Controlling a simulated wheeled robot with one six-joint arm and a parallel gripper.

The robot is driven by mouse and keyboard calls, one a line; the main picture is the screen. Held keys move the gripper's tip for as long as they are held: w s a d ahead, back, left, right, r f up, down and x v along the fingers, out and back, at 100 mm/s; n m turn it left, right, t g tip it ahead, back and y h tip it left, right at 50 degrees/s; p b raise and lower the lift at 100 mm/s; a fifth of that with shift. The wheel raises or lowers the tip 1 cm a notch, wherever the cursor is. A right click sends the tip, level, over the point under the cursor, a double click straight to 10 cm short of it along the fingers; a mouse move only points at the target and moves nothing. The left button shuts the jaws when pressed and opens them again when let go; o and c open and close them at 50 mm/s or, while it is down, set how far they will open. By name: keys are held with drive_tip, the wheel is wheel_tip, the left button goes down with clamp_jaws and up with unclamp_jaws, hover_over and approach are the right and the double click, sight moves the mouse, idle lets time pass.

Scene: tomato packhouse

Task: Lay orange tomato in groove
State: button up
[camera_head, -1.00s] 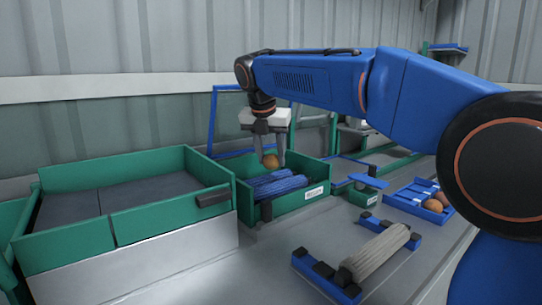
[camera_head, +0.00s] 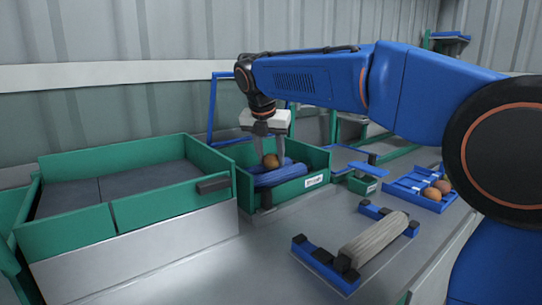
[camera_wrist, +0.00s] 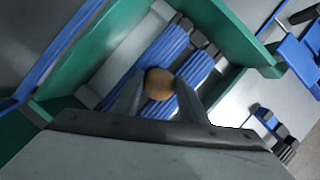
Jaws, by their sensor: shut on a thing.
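My gripper (camera_head: 269,158) is shut on the orange tomato (camera_head: 271,161) and points down into the green box at the back. In the wrist view the tomato (camera_wrist: 159,83) sits between the two fingertips (camera_wrist: 160,88). It is over the gap between the blue ribbed rollers (camera_wrist: 167,48), which form the groove; the rollers (camera_head: 277,177) also show in the head view. The tomato is low, at about the rollers' height. I cannot tell whether it touches them.
The green box (camera_head: 313,169) has raised walls around the rollers. A larger green bin (camera_head: 70,238) with grey panels stands to its left. A blue tray (camera_head: 407,191) with tomatoes lies at the right. A ribbed grey roller on blue stands (camera_head: 374,239) lies in front.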

drive_tip(key=shift+f, duration=0.2)
idle(0.4)
drive_tip(key=o, duration=0.8)
drive_tip(key=shift+c, duration=1.3)
drive_tip(key=shift+r, duration=3.5)
